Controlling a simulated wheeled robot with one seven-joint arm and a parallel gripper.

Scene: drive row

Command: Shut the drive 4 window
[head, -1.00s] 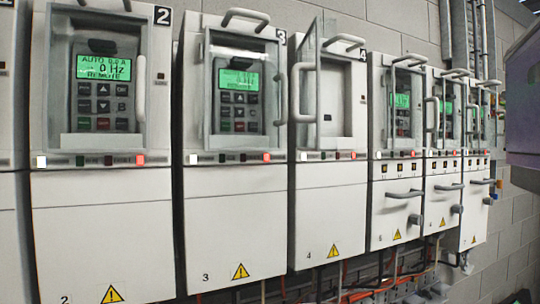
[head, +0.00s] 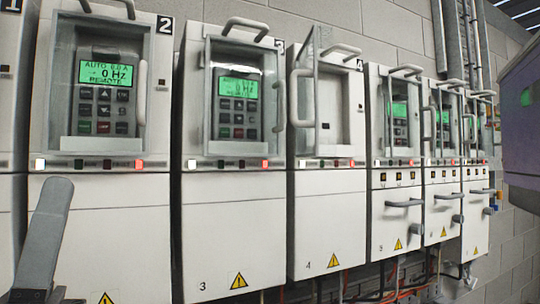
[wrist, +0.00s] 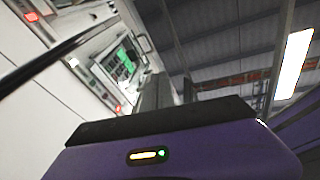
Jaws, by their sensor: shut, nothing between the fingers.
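The drive 4 window (head: 318,95) stands open in the head view. It is swung out from the left side of its bay and seen nearly edge-on, with a grey handle (head: 299,98) facing left. The drive 4 bay (head: 337,112) behind it is bare, with no lit display. My gripper (wrist: 168,92) shows in the wrist view as grey fingers beyond the purple wrist, shut and empty. It touches nothing that I can make out. A grey finger-like part stands at the lower left of the head view, in front of drive 2, well away from the window.
Drive 3 (head: 235,230) stands to the left, its window closed over a green display. Cables run beneath. The wrist view shows a drive with a lit display (wrist: 125,58); I cannot tell its number.

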